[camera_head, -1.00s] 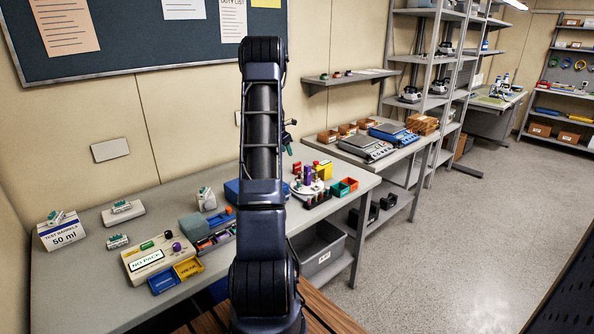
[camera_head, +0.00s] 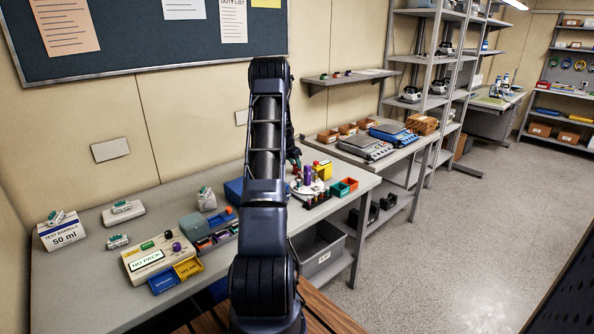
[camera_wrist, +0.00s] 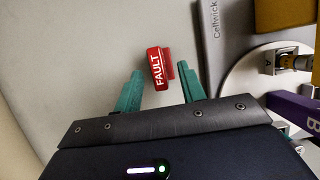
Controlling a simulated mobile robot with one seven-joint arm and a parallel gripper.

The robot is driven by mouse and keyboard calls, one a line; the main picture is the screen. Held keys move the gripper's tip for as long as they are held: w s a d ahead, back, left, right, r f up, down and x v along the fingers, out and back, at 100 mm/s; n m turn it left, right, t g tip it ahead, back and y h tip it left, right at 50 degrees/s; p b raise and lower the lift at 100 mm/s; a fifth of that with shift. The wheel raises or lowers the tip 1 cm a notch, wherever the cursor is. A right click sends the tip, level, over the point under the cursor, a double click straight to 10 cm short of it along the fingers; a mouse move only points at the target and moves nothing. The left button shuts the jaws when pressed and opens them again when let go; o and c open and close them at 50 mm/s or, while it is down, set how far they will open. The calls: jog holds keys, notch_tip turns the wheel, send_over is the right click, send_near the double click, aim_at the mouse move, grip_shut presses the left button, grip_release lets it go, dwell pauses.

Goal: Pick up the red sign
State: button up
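The red sign (camera_wrist: 158,67) is a small red block with white lettering "FAULT" on its face. In the wrist view it stands on the pale grey surface, with a red part behind its face. My gripper (camera_wrist: 160,72) is open, its two teal fingers apart, one to each side of the sign. The sign lies between and slightly beyond the fingertips; I see no contact. In the head view I cannot make out the sign, and my arm covers part of the bench.
Right of the sign in the wrist view are a grey "Cellwick" casing (camera_wrist: 211,45) and a round white plate (camera_wrist: 235,85) with purple and yellow parts. In the head view the grey bench (camera_head: 88,288) carries a "NO PACK" unit (camera_head: 150,256) and small bins.

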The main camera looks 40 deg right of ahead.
jog(key=x, duration=0.3)
jog(key=shift+d+f, duration=0.15)
jog(key=shift+f, duration=0.05)
jog(key=shift+c, duration=0.4)
jog(key=c, duration=0.6)
